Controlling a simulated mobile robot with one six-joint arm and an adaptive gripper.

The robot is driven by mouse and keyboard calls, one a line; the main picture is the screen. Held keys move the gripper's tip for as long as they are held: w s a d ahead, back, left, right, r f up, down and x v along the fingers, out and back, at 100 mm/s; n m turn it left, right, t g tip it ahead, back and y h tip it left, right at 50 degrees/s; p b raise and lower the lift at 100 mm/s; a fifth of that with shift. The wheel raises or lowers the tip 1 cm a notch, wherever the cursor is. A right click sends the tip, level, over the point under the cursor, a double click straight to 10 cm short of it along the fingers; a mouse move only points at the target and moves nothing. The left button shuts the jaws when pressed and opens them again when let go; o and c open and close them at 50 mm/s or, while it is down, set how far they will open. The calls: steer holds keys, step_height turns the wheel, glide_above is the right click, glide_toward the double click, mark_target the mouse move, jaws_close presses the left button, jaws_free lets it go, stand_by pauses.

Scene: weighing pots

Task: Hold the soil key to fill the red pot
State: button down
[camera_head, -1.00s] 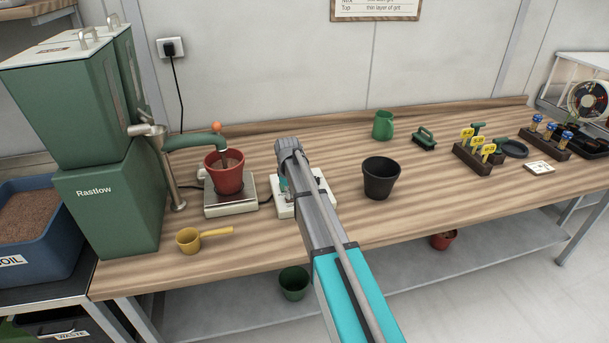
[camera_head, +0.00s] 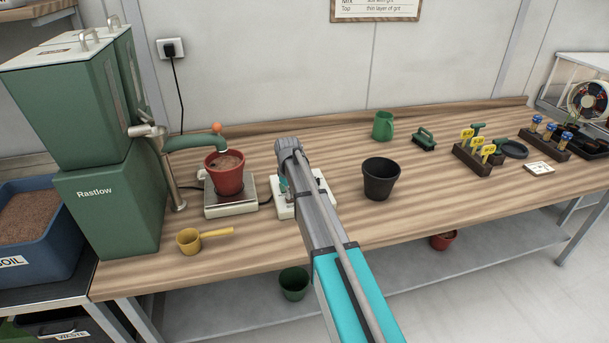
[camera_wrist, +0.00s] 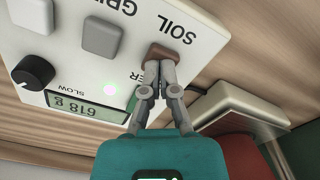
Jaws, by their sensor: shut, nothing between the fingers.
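The soil key (camera_wrist: 164,52) is a brown button on the white control box (camera_wrist: 120,55), upside down in the wrist view. My gripper (camera_wrist: 161,68) is shut and empty, its fingertips at the soil key and seemingly touching it; whether the key is pressed down I cannot tell. The red pot (camera_head: 224,183) stands upright on the scale (camera_head: 231,208) under the green spout (camera_head: 198,141), with brown soil (camera_head: 224,162) near its rim. No stream shows below the spout. In the head view my arm hides the gripper tips and part of the box.
On the box are a grey key (camera_wrist: 102,40), a black knob (camera_wrist: 33,74), a small glowing light and a lit display (camera_wrist: 86,107) with upside-down digits. A yellow scoop (camera_head: 190,240) lies front left. A black pot (camera_head: 380,180) stands right of my arm.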

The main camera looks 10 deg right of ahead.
steer(key=shift+r+p, duration=2.2)
steer(key=shift+r, duration=0.15)
stand_by(0.8)
